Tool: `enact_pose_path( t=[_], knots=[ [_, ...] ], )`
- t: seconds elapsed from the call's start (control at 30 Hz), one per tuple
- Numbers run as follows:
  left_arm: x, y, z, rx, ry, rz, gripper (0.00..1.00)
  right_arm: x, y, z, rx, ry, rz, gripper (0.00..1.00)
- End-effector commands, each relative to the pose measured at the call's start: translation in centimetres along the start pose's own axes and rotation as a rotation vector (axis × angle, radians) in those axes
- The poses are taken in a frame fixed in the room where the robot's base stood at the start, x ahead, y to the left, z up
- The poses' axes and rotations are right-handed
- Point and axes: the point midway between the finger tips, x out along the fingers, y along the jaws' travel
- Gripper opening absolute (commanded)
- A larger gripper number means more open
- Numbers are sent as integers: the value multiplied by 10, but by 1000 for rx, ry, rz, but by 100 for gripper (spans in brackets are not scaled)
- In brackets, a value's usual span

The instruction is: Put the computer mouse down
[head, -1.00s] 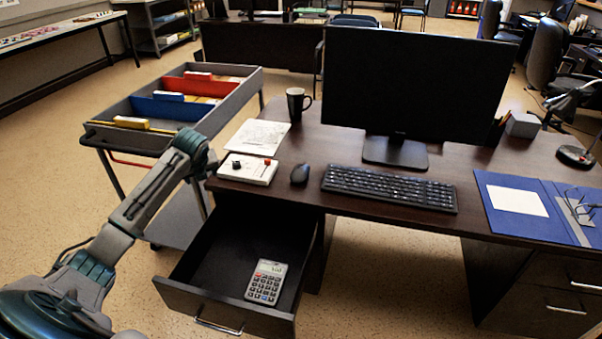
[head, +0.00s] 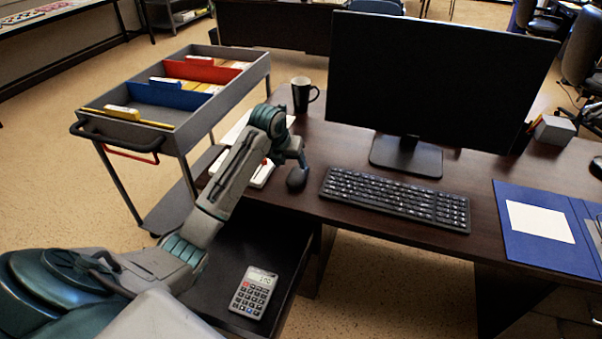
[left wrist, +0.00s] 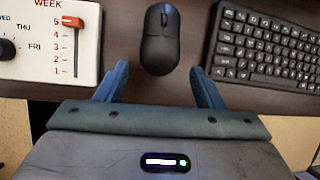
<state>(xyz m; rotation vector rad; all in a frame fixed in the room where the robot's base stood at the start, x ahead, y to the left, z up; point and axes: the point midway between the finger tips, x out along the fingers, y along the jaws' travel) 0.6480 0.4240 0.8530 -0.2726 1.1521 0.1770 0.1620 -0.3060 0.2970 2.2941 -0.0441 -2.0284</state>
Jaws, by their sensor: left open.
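The black computer mouse (head: 297,178) lies on the desk (head: 330,152), just left of the keyboard (head: 395,199). In the left wrist view the mouse (left wrist: 159,40) sits ahead of and between the two spread blue fingers of my left gripper (left wrist: 160,84), which is open with nothing between its tips. In the head view my left gripper (head: 294,160) is above the desk right by the mouse, its fingers partly hidden. My right gripper does not show.
A white week-slider box (left wrist: 48,38) is left of the mouse. A calculator (head: 253,292) lies in the open drawer (head: 222,255) below. A file cart (head: 175,95) is at left.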

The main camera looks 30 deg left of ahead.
Motion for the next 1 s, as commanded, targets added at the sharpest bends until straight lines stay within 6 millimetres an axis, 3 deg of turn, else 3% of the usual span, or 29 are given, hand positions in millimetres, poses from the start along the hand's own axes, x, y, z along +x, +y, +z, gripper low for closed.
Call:
enact_pose_path(
  t=[0.1,0.3,0.6,0.9,0.93,1.0],
  knots=[
    [18,-1,0,-3,2,-2,62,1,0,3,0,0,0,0],
    [32,0,-1,-1,0,0,62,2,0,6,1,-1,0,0],
    [74,-2,-5,-3,1,0,62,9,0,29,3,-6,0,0],
    [81,-1,-5,-1,-2,1,62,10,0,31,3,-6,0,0],
    [80,-1,-5,-1,-1,1,60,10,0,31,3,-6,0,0],
    [80,-1,-5,-1,-2,1,46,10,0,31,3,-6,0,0]
  ],
)
